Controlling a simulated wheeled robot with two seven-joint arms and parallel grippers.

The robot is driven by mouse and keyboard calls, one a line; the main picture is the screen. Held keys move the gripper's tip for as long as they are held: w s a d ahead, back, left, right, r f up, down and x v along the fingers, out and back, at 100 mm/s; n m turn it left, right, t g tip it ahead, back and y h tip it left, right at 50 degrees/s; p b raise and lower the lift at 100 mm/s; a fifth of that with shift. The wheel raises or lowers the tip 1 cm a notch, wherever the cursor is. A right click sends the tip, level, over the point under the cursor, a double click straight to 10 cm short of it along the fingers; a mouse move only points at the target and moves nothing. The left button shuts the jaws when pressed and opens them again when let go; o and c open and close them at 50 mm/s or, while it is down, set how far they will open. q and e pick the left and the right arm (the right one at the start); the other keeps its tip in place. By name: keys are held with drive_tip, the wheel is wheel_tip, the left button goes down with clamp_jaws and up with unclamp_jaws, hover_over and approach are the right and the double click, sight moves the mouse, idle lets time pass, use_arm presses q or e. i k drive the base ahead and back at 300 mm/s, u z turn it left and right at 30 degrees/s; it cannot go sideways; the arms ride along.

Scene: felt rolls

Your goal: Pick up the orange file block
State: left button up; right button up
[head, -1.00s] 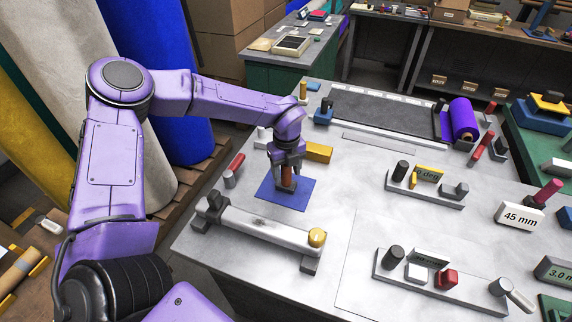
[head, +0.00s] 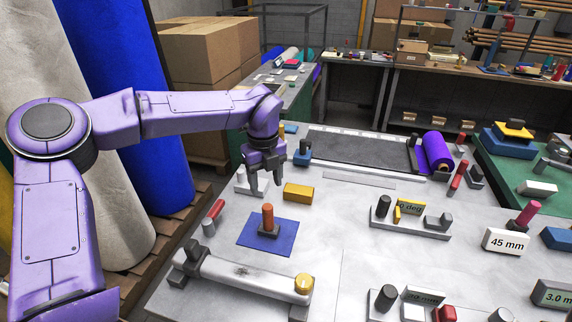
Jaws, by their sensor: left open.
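An orange-yellow rectangular block (head: 298,193), which fits the orange file block best, lies flat on the grey worktable behind the blue square. My left gripper (head: 266,186) is open and empty, fingers pointing down, just left of this block and above the table. A tool with an upright orange-red handle (head: 268,217) and a dark base stands on the blue square (head: 283,242), in front of the gripper and apart from it. My right gripper is not in view.
A pale roller bar (head: 245,277) with a yellow end knob lies at the front. A dark mat (head: 360,150) and purple roll (head: 437,150) are at the back. A small fixture (head: 410,226) stands right of the block, with bare table between.

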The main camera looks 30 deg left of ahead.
sight(267, 228)
drive_tip(key=u, duration=0.05)
drive_tip(key=k, duration=1)
drive_tip(key=z, duration=0.05)
